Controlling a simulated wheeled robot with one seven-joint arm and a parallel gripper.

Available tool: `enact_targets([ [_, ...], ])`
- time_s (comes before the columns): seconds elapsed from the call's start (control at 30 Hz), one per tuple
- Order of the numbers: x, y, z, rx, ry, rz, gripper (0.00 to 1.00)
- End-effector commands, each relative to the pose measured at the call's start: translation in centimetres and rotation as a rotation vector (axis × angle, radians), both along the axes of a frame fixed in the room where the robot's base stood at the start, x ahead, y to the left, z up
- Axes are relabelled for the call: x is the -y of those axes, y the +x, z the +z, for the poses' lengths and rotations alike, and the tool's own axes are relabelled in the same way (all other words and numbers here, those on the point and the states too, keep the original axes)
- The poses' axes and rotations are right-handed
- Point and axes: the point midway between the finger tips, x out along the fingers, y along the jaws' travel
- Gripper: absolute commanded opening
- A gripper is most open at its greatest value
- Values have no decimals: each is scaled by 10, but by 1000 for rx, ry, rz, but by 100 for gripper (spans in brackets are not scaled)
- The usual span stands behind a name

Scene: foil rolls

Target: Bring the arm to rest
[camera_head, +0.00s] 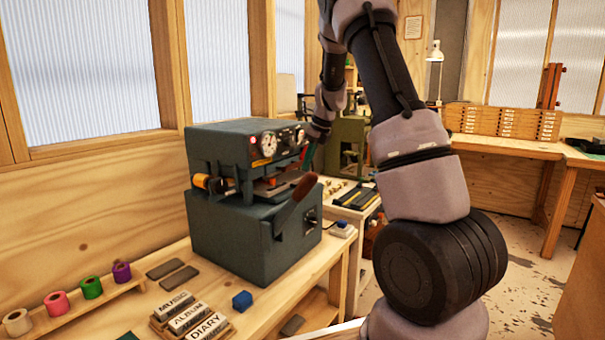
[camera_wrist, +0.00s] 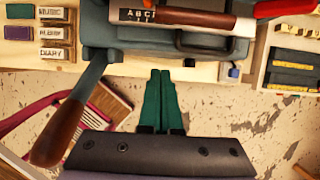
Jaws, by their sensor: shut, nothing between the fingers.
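My arm rises at the right of the head view and bends over toward the dark green press (camera_head: 250,240). My gripper (camera_wrist: 160,73) shows in the wrist view with its two green fingers shut together, nothing between them. They point at the front of the press (camera_wrist: 200,50) and appear above the floor before it. In the head view my gripper (camera_head: 308,157) shows small beside the right side of the press, partly hidden. The press lever with its brown wooden handle (camera_wrist: 57,133) is left of the fingers in the wrist view, apart from them.
Foil rolls, beige, pink, green (camera_head: 92,288) and purple, stand on a wooden rack. Type blocks in a holder (camera_head: 190,318) and a blue cube (camera_head: 242,300) lie on the bench. A side table (camera_head: 345,228) with trays stands right of the press. Speckled floor is open at right.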

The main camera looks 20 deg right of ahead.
Motion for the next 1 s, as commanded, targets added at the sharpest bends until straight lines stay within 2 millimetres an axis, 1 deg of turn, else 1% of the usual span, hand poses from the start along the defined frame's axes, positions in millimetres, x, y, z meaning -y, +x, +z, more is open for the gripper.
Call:
enact_targets([
  [0.03,1,-1,4,1,1,0,0],
  [0.23,1,-5,12,6,-1,12,0],
  [0.27,1,-8,15,13,-2,26,0],
  [0.37,-4,-24,36,53,-14,119,0],
  [0.47,-11,-54,67,125,-48,280,0],
  [0.5,-16,-69,81,161,-68,360,0],
  [0.57,-21,-92,99,215,-105,481,0],
  [0.6,-25,-107,110,250,-132,560,0],
  [0.67,-31,-132,125,303,-180,683,0],
  [0.7,-34,-148,134,338,-216,764,0],
  [0.77,-40,-173,146,390,-275,885,0],
  [0.83,-46,-203,157,446,-351,1027,0],
  [0.93,-54,-245,168,517,-476,1228,0],
  [1.0,-58,-273,171,557,-574,1367,0],
])
